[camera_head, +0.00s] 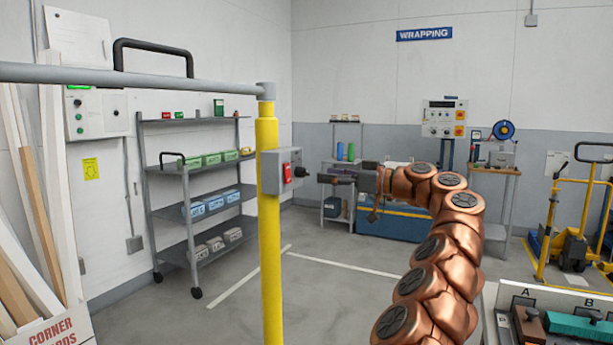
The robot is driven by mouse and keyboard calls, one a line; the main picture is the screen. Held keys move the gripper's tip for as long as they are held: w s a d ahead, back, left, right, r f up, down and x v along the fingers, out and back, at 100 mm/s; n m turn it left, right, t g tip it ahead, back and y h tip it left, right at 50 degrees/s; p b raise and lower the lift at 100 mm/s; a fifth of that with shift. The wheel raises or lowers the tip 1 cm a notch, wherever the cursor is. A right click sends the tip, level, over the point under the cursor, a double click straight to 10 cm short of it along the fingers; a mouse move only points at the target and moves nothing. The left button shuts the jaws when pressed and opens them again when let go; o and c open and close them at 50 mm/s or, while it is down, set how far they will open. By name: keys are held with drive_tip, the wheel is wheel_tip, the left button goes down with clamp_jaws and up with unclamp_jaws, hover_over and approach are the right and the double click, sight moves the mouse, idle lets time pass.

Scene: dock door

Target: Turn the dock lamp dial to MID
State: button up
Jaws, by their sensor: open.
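A grey switch box (276,172) with a red front plate is fixed to a yellow post (269,230). A small dark knob (300,172) sticks out of the plate to the right; it looks like the lamp dial. Its pointer and markings are too small and edge-on to read. My gripper (325,174) points left at the knob, at about its height in the picture. Its jaws are open and look empty. The knob lies just left of the fingertips, and I cannot tell whether they touch it.
A grey rail (140,78) runs left from the post top. A wheeled shelf (195,182) with bins stands behind it. Corner boards (30,200) lean at left. A bench tray (510,297) marked A and B is at lower right. A yellow pallet truck (570,215) stands far right.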

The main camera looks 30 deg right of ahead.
sight(308, 174)
drive_tip(key=x, duration=0.6)
drive_tip(key=shift+w+a, duration=0.1)
clamp_jaws()
idle(0.3)
